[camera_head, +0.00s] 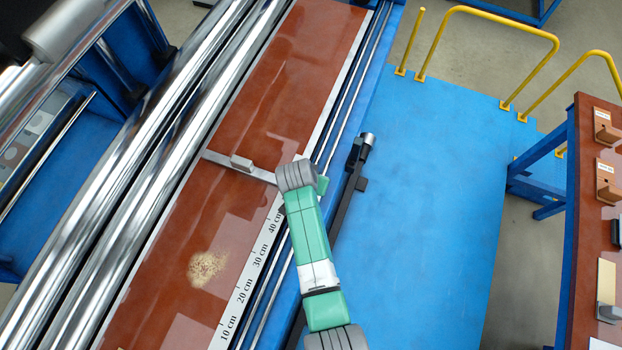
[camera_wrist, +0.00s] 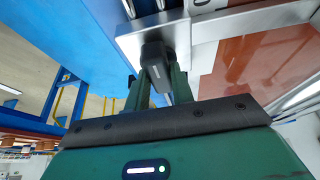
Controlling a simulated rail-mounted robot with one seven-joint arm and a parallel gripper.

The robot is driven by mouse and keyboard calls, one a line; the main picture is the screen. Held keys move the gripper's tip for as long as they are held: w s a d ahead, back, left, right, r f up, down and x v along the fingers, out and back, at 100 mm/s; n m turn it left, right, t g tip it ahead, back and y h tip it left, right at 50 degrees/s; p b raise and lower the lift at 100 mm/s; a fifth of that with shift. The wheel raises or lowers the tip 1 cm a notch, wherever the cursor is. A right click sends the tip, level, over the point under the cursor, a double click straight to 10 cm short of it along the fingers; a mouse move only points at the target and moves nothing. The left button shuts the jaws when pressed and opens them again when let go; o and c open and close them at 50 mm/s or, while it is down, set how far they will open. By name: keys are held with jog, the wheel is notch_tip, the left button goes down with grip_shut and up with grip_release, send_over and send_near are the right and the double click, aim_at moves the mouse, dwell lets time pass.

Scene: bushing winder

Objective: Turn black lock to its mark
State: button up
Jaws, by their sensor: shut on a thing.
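The mark cannot be made out. In the head view my wrist covers the lock, beside the right end of a metal crossbar (camera_head: 222,164) over the reddish-brown bed. Only a little green of my gripper shows there.
A ruler strip (camera_head: 247,287) runs along the bed's right edge, with metal rails beside it. A dark bar with a cylindrical end (camera_head: 362,150) stands close to the right of my wrist. Large shiny rollers (camera_head: 155,140) lie left. The blue platform (camera_head: 430,200) is clear.

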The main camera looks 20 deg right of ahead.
jog(key=o, duration=1)
jog(key=v, duration=0.8)
jog(key=shift+d, duration=0.1)
